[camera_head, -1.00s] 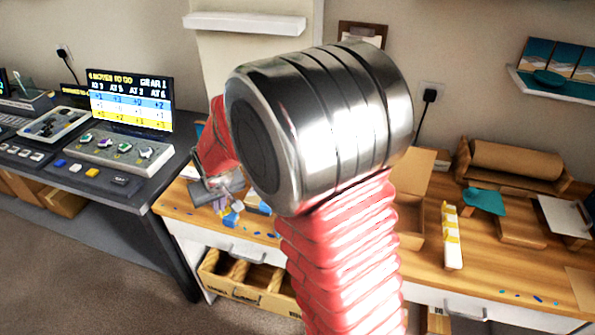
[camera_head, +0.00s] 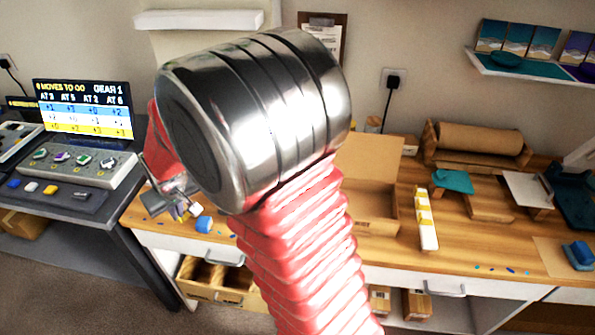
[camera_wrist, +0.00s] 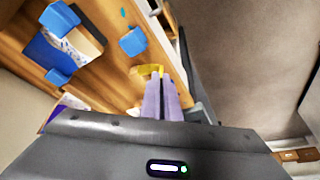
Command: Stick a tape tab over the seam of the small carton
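My gripper (camera_head: 181,209) is over the left end of the wooden bench, partly behind my arm. In the wrist view its two purple fingers (camera_wrist: 161,96) are close together, with a small yellow piece (camera_wrist: 148,70), apparently a tape tab, at their tips. An open cardboard carton (camera_head: 372,219) stands left of that strip. Small cartons (camera_head: 417,304) sit low under the bench front. I cannot tell which carton is the small one, and no seam is clear.
A blue block (camera_head: 203,224) lies near the bench's left end; several blue blocks (camera_wrist: 132,42) show in the wrist view. A paper roll (camera_head: 480,138) stands at the back. A dark desk with a screen (camera_head: 83,108) is left. An open drawer (camera_head: 212,280) sticks out below.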

